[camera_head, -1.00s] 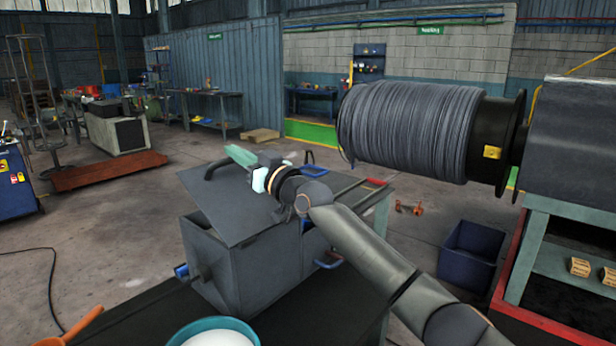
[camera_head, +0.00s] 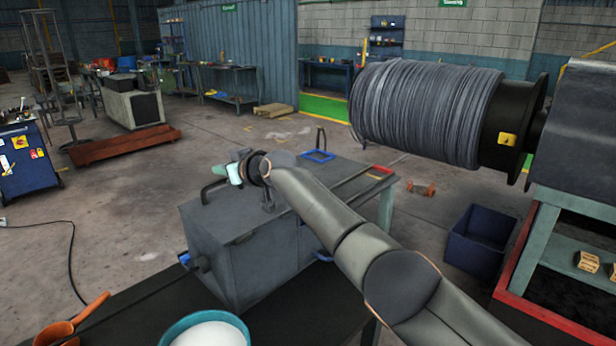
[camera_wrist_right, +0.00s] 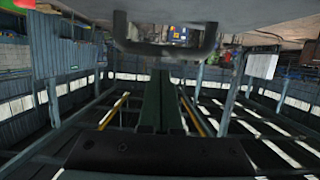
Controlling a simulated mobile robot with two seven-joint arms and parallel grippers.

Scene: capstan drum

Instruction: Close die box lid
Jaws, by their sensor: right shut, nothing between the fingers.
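The grey die box (camera_head: 270,270) stands on the dark bench top in the lower middle of the head view. Its grey lid (camera_head: 235,215) lies flat or nearly flat across the top; I cannot tell if a thin gap is left. The dark lid handle (camera_head: 209,190) is at the lid's left end and also shows large in the right wrist view (camera_wrist_right: 165,44). My right gripper (camera_head: 226,172) is shut and empty, just beside the handle and above the lid. Its green fingers (camera_wrist_right: 160,100) lie together in the wrist view. My left gripper is out of view.
A teal bowl (camera_head: 170,335) and an orange scoop (camera_head: 75,325) sit at the front left. A cable drum (camera_head: 425,112) is at the right, with a blue bin (camera_head: 480,240) on the floor below. A blue frame (camera_head: 318,156) lies behind the box.

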